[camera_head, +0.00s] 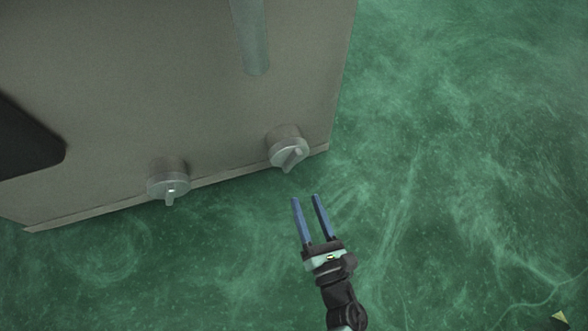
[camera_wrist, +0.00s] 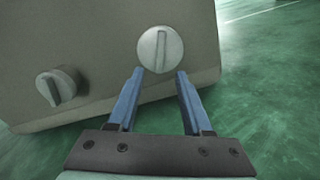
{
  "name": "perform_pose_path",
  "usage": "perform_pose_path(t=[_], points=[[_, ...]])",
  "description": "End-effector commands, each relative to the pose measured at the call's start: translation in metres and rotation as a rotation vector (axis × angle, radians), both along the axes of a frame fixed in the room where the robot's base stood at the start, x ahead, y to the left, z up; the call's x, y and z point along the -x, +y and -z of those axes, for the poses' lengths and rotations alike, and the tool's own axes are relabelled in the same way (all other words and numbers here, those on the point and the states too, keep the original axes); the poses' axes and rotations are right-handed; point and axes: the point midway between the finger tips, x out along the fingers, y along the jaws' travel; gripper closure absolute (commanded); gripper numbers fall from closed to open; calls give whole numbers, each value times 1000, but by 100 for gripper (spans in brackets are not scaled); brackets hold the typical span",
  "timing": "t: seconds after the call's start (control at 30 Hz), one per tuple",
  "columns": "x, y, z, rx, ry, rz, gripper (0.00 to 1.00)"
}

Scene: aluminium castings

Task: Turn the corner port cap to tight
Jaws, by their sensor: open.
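The corner port cap (camera_head: 289,148) is a grey round cap with a raised bar, low on the casting's face near its right corner. In the head view its bar is tilted. In the wrist view the cap (camera_wrist: 160,49) is straight ahead, just beyond the fingertips, with its bar nearly upright. My gripper (camera_head: 307,198) has two blue fingers and is open and empty. It is in front of the cap and apart from it in the head view. In the wrist view my gripper (camera_wrist: 158,73) has its fingers on either side of the cap's lower part.
A second similar cap (camera_head: 169,182) is to the left on the same grey casting (camera_head: 170,90). A grey bar (camera_head: 250,38) runs down the casting above the corner cap. A dark opening (camera_head: 25,140) is at far left.

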Motion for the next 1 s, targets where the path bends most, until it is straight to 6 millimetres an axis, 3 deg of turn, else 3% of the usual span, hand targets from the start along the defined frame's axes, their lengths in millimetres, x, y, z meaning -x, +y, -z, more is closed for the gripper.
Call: perform_pose_path(t=[0.2, 0.43, 0.87, 0.9, 1.0], points=[[-46, 14, 3, 1, -5, 0, 50], [-80, 25, 2, 0, -4, -1, 50], [-92, 30, -1, -2, -1, 1, 50], [-92, 30, -1, -1, -1, 0, 52], [-92, 29, -1, -1, -1, 0, 70]])
